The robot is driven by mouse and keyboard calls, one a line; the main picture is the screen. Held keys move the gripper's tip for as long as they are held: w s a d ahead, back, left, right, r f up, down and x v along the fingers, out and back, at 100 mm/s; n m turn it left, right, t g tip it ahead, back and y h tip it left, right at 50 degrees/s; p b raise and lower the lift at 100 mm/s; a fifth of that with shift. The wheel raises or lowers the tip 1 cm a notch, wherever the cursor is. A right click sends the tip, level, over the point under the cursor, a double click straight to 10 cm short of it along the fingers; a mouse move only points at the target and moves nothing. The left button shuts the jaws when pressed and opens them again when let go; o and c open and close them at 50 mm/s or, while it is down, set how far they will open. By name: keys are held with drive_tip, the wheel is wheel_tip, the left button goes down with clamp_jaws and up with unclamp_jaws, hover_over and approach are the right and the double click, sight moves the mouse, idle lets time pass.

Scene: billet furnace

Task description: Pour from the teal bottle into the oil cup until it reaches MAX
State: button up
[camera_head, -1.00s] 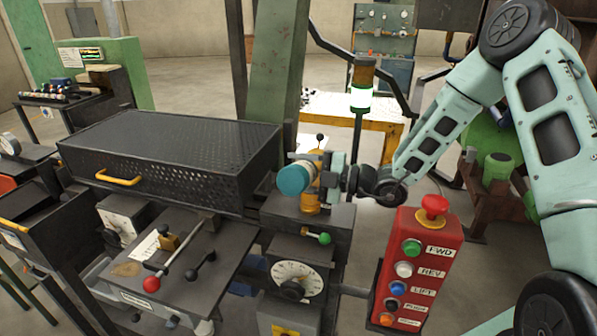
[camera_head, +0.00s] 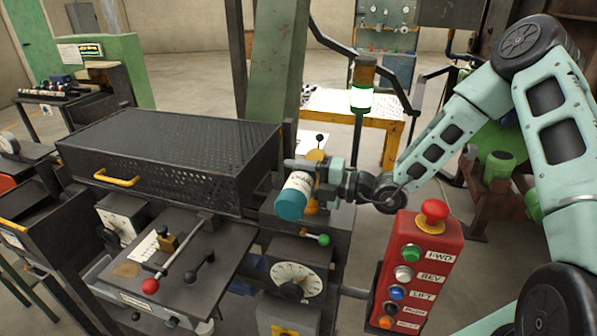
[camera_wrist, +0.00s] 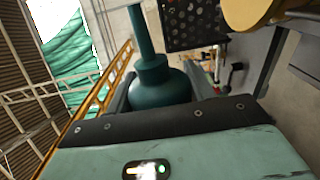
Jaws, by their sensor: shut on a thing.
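The teal bottle (camera_head: 293,203), with a white label, is held in my gripper (camera_head: 310,178) above the dark machine block. It is tilted, its broad teal end pointing down and left in the head view. In the wrist view the teal bottle (camera_wrist: 160,82) sits between the fingers, with its thin neck toward the top edge. The amber oil cup (camera_head: 315,156) is behind the bottle and gripper and mostly hidden. A brass-coloured round part, perhaps the cup, shows at the wrist view's upper right (camera_wrist: 258,12). The oil level and MAX mark cannot be made out.
A perforated black box (camera_head: 170,150) with a yellow handle stands left of the bottle. A red button box (camera_head: 420,268) is at the right, below my arm. A green post (camera_head: 272,75) rises behind. A dial (camera_head: 297,280) and green-knobbed lever (camera_head: 322,239) are below.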

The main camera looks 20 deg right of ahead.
drive_tip(key=shift+r+n, duration=0.1)
drive_tip(key=shift+n, duration=0.4)
drive_tip(key=n+b, duration=0.1)
drive_tip(key=r+n+b, duration=0.1)
drive_tip(key=b, duration=0.1)
drive_tip(key=shift+w+d+r, duration=0.15)
drive_tip(key=shift+w+r, duration=0.1)
drive_tip(key=shift+r, duration=0.05)
drive_tip(key=r+n+b, duration=0.2)
drive_tip(key=n, duration=0.1)
drive_tip(key=r+n+b, duration=0.1)
drive_tip(key=r, duration=0.1)
drive_tip(key=shift+w+d, duration=0.3)
drive_tip(key=shift+w, duration=0.1)
drive_tip(key=shift+r+n, duration=0.1)
drive_tip(key=shift+n, duration=0.2)
